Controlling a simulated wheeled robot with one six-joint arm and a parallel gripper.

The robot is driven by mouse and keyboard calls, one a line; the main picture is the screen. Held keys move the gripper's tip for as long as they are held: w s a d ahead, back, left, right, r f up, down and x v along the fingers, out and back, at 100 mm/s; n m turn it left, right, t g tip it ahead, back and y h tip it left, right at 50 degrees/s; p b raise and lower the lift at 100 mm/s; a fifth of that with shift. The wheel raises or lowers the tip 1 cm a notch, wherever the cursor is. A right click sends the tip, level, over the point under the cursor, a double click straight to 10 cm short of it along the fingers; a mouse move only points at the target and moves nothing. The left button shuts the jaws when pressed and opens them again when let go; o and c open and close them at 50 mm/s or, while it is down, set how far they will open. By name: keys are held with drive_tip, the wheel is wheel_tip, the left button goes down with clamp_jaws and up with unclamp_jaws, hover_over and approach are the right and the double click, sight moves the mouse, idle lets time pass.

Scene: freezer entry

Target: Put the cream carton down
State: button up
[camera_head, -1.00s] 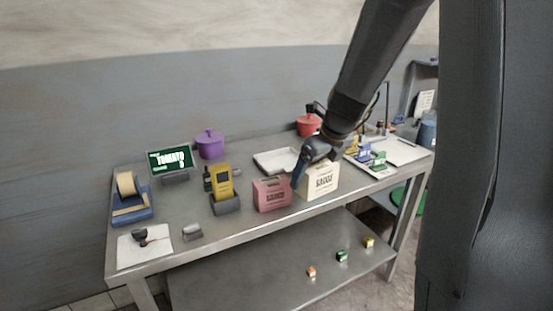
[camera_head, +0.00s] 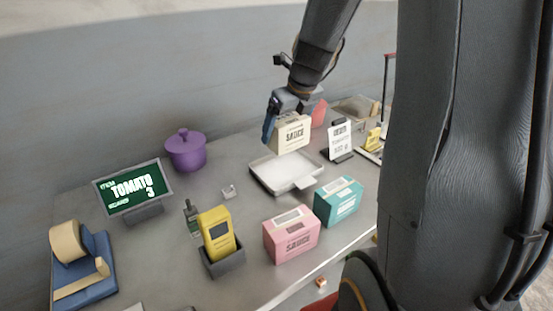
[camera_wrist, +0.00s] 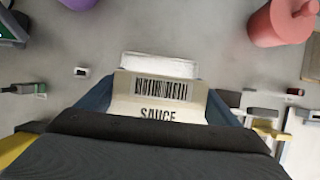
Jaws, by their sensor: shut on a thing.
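The cream carton (camera_head: 292,134), printed "SAUCE", is held in my gripper (camera_head: 283,110) above the back of the metal table. In the head view it shows just above and behind the white tray (camera_head: 268,178); whether it touches anything is unclear. In the wrist view the carton (camera_wrist: 160,90) sits between the two blue fingers, its barcode facing the camera, and the white tray (camera_wrist: 160,66) shows partly beyond it. My gripper is shut on the carton.
A pink carton (camera_head: 291,236) and a teal carton (camera_head: 338,202) stand in front of the tray. A yellow device (camera_head: 217,232) sits in a grey holder. A purple pot (camera_head: 186,150), a green screen (camera_head: 133,190) and a card stand (camera_head: 340,140) are around. A red pot (camera_wrist: 283,22) stands near the carton.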

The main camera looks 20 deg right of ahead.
drive_tip(key=shift+w+f, duration=0.1)
drive_tip(key=shift+w, duration=0.2)
wheel_tip(320, 180, down, 5)
drive_tip(key=shift+w, duration=0.1)
drive_tip(key=shift+f+b, duration=0.95)
drive_tip(key=shift+f, duration=1.35)
drive_tip(key=shift+f, duration=0.1)
drive_tip(key=o, duration=1.4)
drive_tip(key=shift+f, duration=0.1)
drive_tip(key=shift+o, duration=0.2)
